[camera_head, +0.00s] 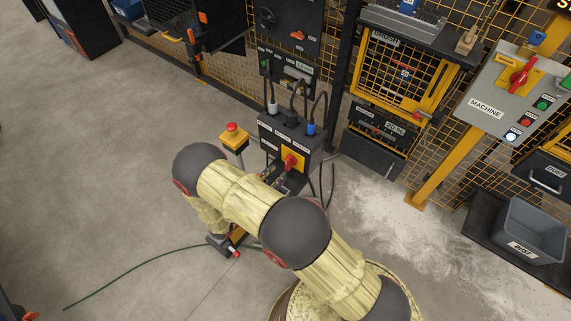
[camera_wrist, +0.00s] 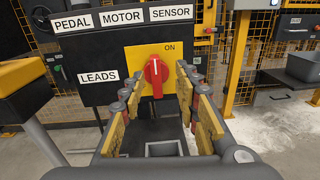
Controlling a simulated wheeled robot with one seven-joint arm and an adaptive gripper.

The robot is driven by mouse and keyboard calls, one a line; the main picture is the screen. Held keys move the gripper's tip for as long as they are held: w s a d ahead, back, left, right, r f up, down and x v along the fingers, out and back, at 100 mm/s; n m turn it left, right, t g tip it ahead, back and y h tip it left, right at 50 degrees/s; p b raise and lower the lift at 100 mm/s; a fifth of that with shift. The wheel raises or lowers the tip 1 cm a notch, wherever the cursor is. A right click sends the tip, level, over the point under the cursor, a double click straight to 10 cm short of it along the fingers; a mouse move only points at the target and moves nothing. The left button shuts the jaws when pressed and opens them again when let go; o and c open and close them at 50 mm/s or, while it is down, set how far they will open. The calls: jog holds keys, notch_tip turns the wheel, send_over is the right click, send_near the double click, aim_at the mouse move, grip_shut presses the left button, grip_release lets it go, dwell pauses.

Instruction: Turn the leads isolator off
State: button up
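The leads isolator is a red rotary knob (camera_wrist: 155,75) on a yellow plate (camera_wrist: 140,56) marked ON, beside a LEADS label (camera_wrist: 99,76). Its handle stands close to upright, with a pale line pointing up toward ON. In the head view the red knob (camera_head: 290,162) is on the dark box's front. My gripper (camera_wrist: 158,82) is open, with one finger on each side of the knob in the wrist view. No finger visibly presses on the knob; the exact depth gap cannot be told. In the head view my arm partly hides the gripper.
The dark box (camera_head: 283,129) has leads plugged in on top. A grey MACHINE panel (camera_head: 510,95) with another red switch (camera_head: 519,77) is at right. A green cable (camera_head: 130,272) crosses the floor.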

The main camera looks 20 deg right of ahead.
aim_at(286, 164)
jog(key=shift+n+t, duration=0.5)
jog(key=w+d, duration=0.1)
jog(key=d, duration=0.1)
jog(key=w+d+f+b, duration=0.1)
jog(key=w, duration=0.1)
jog(key=w+d, duration=0.1)
jog(key=d, duration=0.1)
jog(key=shift+w+d+f, duration=0.25)
jog(key=shift+d+f, duration=0.05)
jog(key=shift+f, duration=0.05)
jog(key=shift+c, duration=0.5)
grip_shut()
